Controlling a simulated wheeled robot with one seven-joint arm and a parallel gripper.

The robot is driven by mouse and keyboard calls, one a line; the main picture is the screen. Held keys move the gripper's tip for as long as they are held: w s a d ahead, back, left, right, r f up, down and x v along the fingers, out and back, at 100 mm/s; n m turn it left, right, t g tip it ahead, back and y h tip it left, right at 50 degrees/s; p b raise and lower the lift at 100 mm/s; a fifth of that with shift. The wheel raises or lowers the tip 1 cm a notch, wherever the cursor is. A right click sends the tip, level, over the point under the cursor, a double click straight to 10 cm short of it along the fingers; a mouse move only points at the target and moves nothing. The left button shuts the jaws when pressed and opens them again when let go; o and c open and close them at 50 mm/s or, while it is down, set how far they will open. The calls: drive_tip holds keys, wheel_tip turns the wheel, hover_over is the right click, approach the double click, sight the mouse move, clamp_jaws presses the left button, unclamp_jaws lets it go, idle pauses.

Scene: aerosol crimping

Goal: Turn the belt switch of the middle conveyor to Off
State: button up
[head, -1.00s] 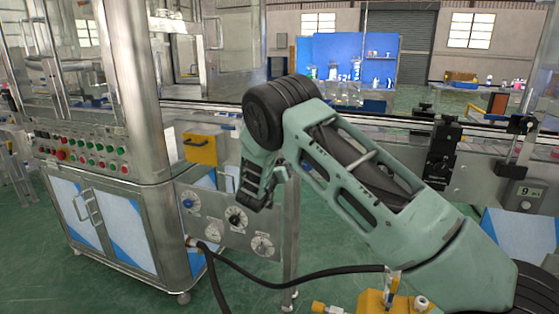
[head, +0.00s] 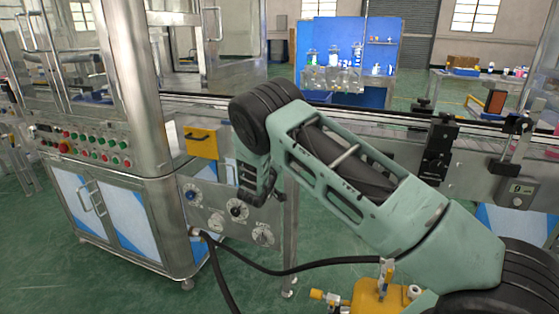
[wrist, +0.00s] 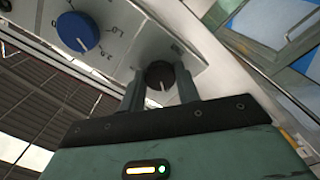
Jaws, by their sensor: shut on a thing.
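My gripper (wrist: 160,80) has its two dark fingers on either side of a black round knob (wrist: 160,72) with a white pointer line, and is shut on it. A blue knob (wrist: 77,31) with a printed scale sits to its left on the same metal panel. In the head view, the panel carries the blue knob (head: 192,193), the black knob (head: 236,209) and round white dials. There my gripper (head: 246,202) reaches the panel beside the black knob, and my wrist partly hides the fingers. The knob labels are too small to read.
A steel cabinet with a button panel (head: 92,149) stands at left. A yellow box (head: 201,142) sits above the knobs. The conveyor rail (head: 395,113) runs behind my arm. A black hose (head: 300,268) hangs below, near a yellow device (head: 378,297).

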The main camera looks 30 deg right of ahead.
drive_tip(key=shift+a, duration=0.1)
drive_tip(key=o, duration=1)
drive_tip(key=v, duration=1.7)
drive_tip(key=shift+s+a+f+b, duration=0.1)
drive_tip(key=shift+s+a+b, duration=0.1)
drive_tip(key=shift+b, duration=0.2)
